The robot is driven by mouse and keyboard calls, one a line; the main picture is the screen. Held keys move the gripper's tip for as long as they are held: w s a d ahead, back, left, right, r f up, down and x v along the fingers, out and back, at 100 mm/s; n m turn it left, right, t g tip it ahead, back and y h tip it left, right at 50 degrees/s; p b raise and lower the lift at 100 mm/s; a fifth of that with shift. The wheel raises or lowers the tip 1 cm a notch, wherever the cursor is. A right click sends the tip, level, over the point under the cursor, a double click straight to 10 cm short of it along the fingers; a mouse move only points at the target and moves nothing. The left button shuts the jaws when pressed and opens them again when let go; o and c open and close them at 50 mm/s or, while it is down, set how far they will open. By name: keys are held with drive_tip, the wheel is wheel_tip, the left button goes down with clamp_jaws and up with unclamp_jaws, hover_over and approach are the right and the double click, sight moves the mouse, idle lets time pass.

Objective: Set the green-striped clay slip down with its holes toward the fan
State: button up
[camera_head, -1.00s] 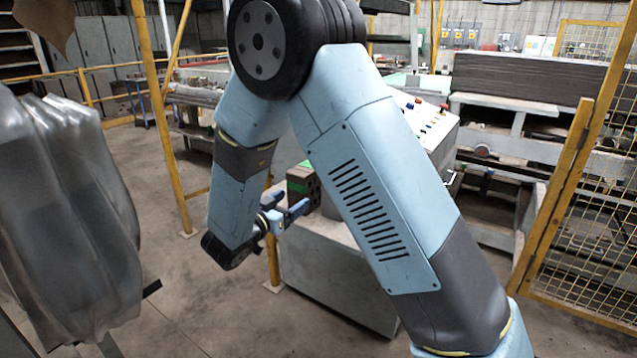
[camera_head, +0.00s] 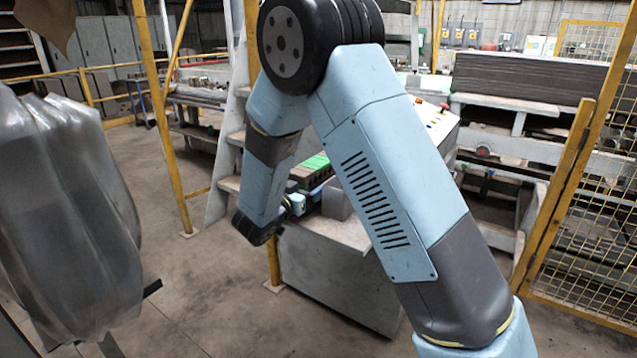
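The green-striped clay slip (camera_head: 317,179) is a dark brown block with a bright green band on its upper side. It shows in the gap between my forearm and upper arm, over the far side of a grey stand (camera_head: 335,270). Its holes cannot be made out, and part of it is hidden by my arm. My gripper (camera_head: 298,198) is at the slip's near left end, mostly behind my wrist. Its fingertips are too small and covered to tell whether they grip the slip. I cannot pick out a fan.
A small grey block (camera_head: 338,202) is on the stand's top. A ladder (camera_head: 222,186) and yellow posts (camera_head: 168,120) stand behind on the left. Plastic-wrapped goods (camera_head: 65,200) fill the left front. A yellow mesh fence (camera_head: 590,200) closes the right. The floor between is clear.

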drive_tip(key=shift+c, duration=0.2)
drive_tip(key=c, duration=0.8)
drive_tip(key=shift+r, duration=0.15)
